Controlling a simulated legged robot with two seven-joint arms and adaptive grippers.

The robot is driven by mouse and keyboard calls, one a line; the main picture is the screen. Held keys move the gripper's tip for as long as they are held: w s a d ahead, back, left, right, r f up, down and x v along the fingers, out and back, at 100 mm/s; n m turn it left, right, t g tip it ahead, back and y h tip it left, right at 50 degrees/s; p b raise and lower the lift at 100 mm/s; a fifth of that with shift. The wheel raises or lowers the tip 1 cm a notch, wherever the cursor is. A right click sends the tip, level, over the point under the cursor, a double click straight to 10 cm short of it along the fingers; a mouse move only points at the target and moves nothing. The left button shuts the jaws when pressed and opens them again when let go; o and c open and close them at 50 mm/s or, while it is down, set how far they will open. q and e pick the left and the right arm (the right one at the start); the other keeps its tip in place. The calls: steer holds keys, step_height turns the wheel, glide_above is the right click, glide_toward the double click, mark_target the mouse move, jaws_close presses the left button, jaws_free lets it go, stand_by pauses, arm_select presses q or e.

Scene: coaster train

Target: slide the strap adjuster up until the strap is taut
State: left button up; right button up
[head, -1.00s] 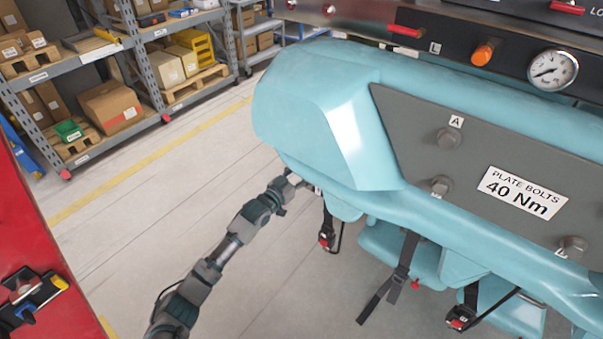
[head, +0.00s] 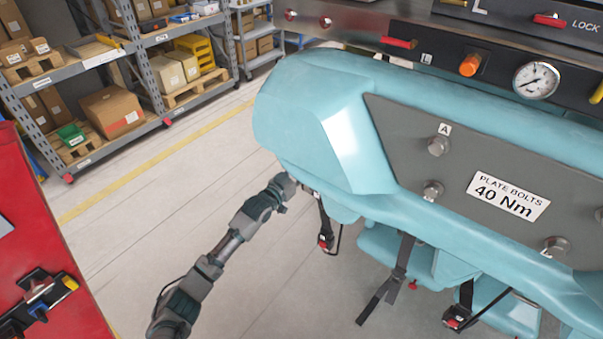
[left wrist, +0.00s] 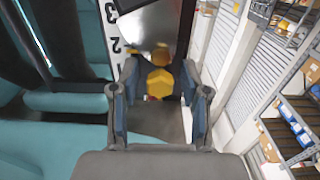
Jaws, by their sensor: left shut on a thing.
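My left gripper (left wrist: 158,108) is shut on a yellow piece (left wrist: 160,82) that shows between its fingers in the left wrist view. I cannot tell if this piece is the strap adjuster. In the head view my left arm reaches up to the lower left edge of the teal car (head: 310,110), and the gripper is hidden there. A black strap (head: 399,265) hangs below the car with loose ends. A black strap with a red-buttoned buckle (head: 325,240) hangs to its left. My right gripper is not in view.
A grey plate (head: 400,140) with bolts covers the car's side. A gauge (head: 536,80) and levers sit above it. Shelves with boxes (head: 112,110) stand at the back left. A red cabinet (head: 30,215) is at the left. The floor between is clear.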

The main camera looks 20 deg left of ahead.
arm_select(q)
steer(key=shift+r, duration=0.1)
steer(key=o, duration=1)
steer(key=shift+c, duration=0.2)
steer(key=shift+a, duration=0.1)
steer(key=shift+s, duration=0.1)
steer(key=v, duration=1.1)
steer(key=shift+s+a, duration=0.2)
steer(key=shift+s, duration=0.15)
steer(key=shift+f, duration=0.2)
